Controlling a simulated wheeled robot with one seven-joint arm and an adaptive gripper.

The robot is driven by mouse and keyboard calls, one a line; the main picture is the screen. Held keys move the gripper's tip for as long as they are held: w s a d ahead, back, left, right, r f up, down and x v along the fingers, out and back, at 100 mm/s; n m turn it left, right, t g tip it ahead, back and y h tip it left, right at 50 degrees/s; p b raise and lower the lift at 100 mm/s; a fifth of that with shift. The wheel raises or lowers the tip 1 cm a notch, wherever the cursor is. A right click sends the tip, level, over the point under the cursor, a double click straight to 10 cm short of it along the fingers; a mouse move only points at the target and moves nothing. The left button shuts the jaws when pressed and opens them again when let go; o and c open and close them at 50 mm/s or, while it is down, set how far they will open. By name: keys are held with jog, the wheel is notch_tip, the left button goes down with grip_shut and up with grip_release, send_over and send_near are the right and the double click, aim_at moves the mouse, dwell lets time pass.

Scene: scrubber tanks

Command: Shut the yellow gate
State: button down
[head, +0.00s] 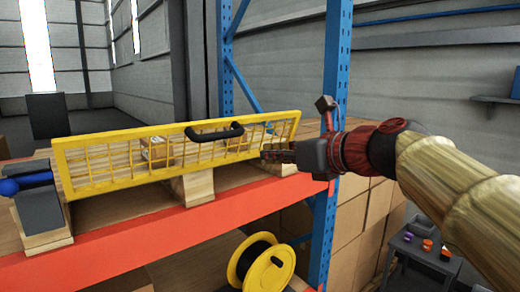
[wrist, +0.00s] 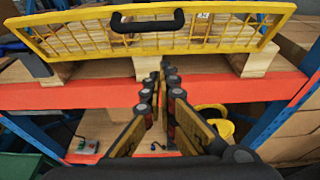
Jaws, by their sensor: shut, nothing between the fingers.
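The yellow gate (head: 130,180) is a long mesh panel above the front of the orange shelf, in front of wooden pallets. A black handle (head: 214,132) sits on its top bar. In the wrist view the gate (wrist: 70,40) spans the top, with the handle (wrist: 148,22) left of centre. My gripper (head: 268,155) is shut and empty, near the gate's right part in the head view. In the wrist view my gripper (wrist: 163,75) points toward the gate, below the handle. I cannot tell whether it touches the gate.
The orange shelf beam (head: 170,232) runs below the gate. A blue rack post (head: 334,120) stands close to my gripper. A yellow reel (head: 268,264) sits below the shelf.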

jog(key=w+a+p, duration=0.3)
jog(key=w+a, duration=0.3)
jog(key=w, duration=0.4)
jog(key=shift+w+a+f, duration=0.15)
jog(key=shift+w+a, duration=0.15)
